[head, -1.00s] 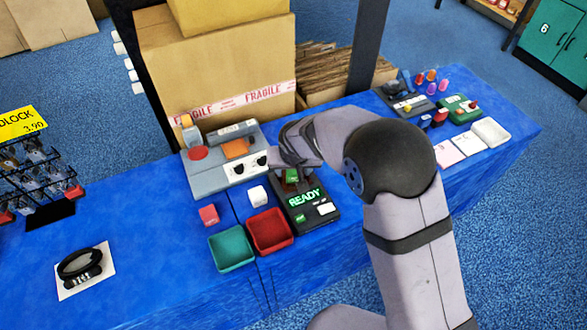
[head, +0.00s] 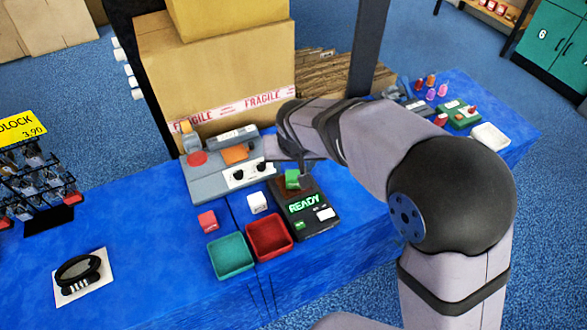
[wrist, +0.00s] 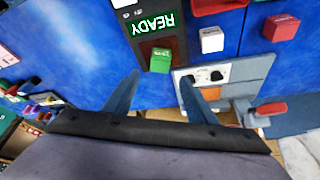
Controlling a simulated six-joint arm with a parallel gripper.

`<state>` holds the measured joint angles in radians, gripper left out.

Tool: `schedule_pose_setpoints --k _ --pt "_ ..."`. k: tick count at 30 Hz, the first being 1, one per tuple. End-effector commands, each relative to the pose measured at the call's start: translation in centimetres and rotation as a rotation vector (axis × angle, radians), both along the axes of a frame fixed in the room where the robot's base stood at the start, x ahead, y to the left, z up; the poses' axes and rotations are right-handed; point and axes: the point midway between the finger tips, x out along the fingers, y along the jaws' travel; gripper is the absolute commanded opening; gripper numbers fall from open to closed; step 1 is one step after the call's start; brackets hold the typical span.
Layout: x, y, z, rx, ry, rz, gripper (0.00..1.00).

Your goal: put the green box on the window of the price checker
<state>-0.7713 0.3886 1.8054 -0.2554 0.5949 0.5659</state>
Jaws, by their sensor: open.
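The green box (head: 292,179) sits on the dark window (head: 284,190) of the black price checker (head: 318,220), whose display reads READY. In the wrist view the green box (wrist: 160,60) covers part of the reddish window (wrist: 148,49), near its edge toward the grey machine. My gripper (wrist: 158,76) is open; its two fingers are spread and the box stands beyond their tips, apart from them. In the head view my gripper (head: 288,160) is just behind the box and partly hidden by my arm.
A grey machine (head: 212,184) with a red button stands left of the price checker. A white box (head: 257,202), a red box (head: 208,220), a green tray (head: 230,256) and a red tray (head: 268,237) are in front. Large cartons (head: 220,85) stand behind. Free blue table lies at left.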

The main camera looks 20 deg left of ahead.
Motion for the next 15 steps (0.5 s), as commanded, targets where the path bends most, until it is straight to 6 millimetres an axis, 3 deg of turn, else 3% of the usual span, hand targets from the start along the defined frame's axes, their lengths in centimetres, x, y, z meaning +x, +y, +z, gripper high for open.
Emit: schedule_pose_setpoints --k 6,15 --pt "-0.6 -0.3 1.5 0.0 0.001 0.0 0.51" --pt "-0.7 -0.7 1.7 -0.003 0.003 -0.004 0.51"
